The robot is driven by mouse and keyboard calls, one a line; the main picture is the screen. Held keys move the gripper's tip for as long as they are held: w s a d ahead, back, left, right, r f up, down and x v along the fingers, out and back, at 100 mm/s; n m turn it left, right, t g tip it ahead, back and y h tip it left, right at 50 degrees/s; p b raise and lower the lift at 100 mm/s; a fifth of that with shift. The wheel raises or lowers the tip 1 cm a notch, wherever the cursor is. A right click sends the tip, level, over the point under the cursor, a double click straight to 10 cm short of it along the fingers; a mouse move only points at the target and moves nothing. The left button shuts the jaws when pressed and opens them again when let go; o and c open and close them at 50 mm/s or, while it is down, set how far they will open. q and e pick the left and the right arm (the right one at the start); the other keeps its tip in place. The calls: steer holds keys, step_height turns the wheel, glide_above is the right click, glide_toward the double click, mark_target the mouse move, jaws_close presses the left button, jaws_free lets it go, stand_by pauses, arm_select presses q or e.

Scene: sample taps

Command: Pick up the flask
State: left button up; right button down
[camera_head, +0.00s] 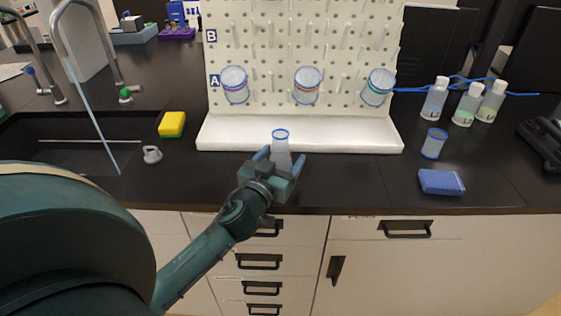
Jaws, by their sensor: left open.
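A clear flask with a blue rim (281,141) stands upright on the black counter, just in front of the white base of the pegboard. My left gripper (279,162) is open, with one finger on each side of the flask's lower part. The gripper's body hides the bottom of the flask, and I cannot tell whether the fingers touch it. My right gripper is not in the view.
A white pegboard (270,60) holds several glass vessels. A sink with a tap lies at the left, with a yellow sponge (172,124) and a grey stopper (152,154) beside it. At the right are a beaker (433,143), a blue box (441,182) and bottles (435,98).

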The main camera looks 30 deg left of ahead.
arm_select(q)
steer(key=c, duration=1.1)
step_height(320, 180, up, 10)
steer(key=shift+r+p, duration=0.1)
steer(key=shift+p, duration=0.95)
steer(key=o, duration=0.5)
steer(key=c, duration=0.4)
steer(key=shift+c, duration=0.2)
